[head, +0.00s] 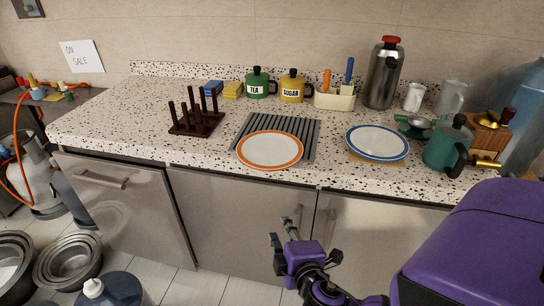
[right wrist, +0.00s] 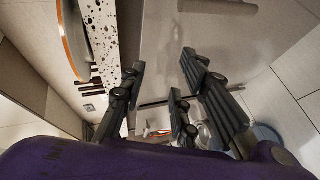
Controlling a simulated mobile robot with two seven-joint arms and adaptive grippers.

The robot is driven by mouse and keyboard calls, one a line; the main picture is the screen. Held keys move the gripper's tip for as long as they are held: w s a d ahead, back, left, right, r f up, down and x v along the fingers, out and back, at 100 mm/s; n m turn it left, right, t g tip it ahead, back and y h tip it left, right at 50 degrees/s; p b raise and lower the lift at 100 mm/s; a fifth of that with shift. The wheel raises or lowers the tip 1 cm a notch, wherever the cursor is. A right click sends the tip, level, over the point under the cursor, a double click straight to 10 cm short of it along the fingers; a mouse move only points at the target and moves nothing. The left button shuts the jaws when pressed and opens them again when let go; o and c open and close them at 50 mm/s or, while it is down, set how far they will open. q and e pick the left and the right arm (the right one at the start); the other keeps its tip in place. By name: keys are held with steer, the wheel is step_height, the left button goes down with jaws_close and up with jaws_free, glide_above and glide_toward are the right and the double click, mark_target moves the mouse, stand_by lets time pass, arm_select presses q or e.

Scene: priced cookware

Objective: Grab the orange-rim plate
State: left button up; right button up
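The orange-rim plate (head: 270,149) is white with an orange band and lies flat on the dark slatted rack (head: 311,147) near the counter's front edge. In the right wrist view the plate's edge (right wrist: 73,42) shows at the upper left. My right gripper (head: 284,235) is in front of the cabinet doors, below the counter edge and apart from the plate. In the right wrist view its fingers (right wrist: 163,64) are spread with nothing between them. My left gripper is not in view.
A blue-rim plate (head: 377,142) lies to the right, beside a green pot (head: 448,146). A dark peg rack (head: 195,117) stands to the left. Tea (head: 258,84) and sugar (head: 292,86) canisters and a utensil holder (head: 335,99) stand behind. The counter's front left (head: 110,135) is clear.

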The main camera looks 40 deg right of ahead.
mark_target(273, 170)
steer(key=w+d+r+t, duration=0.1)
steer(key=w+r, duration=0.2)
steer(key=w+d+r+n+t+h, duration=0.1)
steer(key=w+d+r, duration=0.1)
steer(key=w+r, duration=0.2)
steer(key=w+d+r+t+h, duration=0.1)
steer(key=w+r, duration=0.3)
steer(key=shift+w+d+r, duration=0.15)
steer(key=shift+w, duration=0.05)
steer(key=shift+w+d+f, duration=0.2)
steer(key=shift+w+d, duration=0.05)
steer(key=shift+w, duration=0.25)
jaws_close()
steer(key=shift+r, duration=0.1)
